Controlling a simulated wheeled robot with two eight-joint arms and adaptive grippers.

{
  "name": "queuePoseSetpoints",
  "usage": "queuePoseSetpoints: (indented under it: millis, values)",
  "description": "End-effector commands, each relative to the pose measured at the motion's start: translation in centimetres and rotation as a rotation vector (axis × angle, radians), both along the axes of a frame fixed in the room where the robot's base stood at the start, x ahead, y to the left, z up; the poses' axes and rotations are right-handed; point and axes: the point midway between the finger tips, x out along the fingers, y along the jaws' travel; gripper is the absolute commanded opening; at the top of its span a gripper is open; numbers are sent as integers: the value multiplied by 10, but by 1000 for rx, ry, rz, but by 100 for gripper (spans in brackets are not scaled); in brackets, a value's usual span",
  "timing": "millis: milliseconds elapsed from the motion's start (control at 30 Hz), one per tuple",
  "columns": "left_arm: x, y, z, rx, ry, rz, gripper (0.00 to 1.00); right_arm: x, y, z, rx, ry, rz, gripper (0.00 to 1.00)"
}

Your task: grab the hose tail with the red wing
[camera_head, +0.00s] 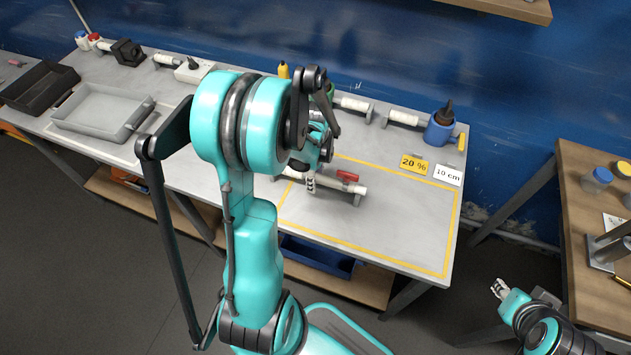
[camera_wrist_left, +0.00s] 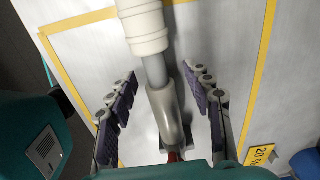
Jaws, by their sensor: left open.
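The hose tail (camera_head: 358,189) lies inside the yellow outline on the grey bench, with its red wing (camera_head: 347,176) on top. In the left wrist view the hose tail (camera_wrist_left: 163,103) runs between my fingers, with a white ribbed part (camera_wrist_left: 147,28) at the top and a sliver of the red wing (camera_wrist_left: 174,157) at the bottom edge. My left gripper (camera_head: 311,183) is over it; its fingers (camera_wrist_left: 160,75) are spread on both sides, with gaps left and right. My right gripper (camera_head: 500,288) is at the lower right, away from the bench; its jaw state is unclear.
A blue pot (camera_head: 438,133) stands at the bench's back right, near the yellow "20 %" card (camera_head: 413,165) and the white "10 cm" card (camera_head: 447,175). A grey tray (camera_head: 93,111) and black tray (camera_head: 38,88) are at left. The outlined area's right part is clear.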

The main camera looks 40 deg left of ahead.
Motion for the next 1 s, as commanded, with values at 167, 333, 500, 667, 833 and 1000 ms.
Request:
queuePoseSetpoints:
  millis: [167,333,500,667,833,1000]
  values:
    - [0,0,-2,0,0,0,51,0,0,0,0,0,0,32]
    - [0,0,-2,0,0,0,20,0,0,0,0,0,0,32]
    - [0,0,-2,0,0,0,0,0,0,0,0,0,0,32]
    - [0,0,-2,0,0,0,0,0,0,0,0,0,0,32]
    - [0,0,4,0,0,0,0,0,0,3,0,0,0,32]
    - [0,0,25,0,0,0,0,0,0,13,0,0,0,32]
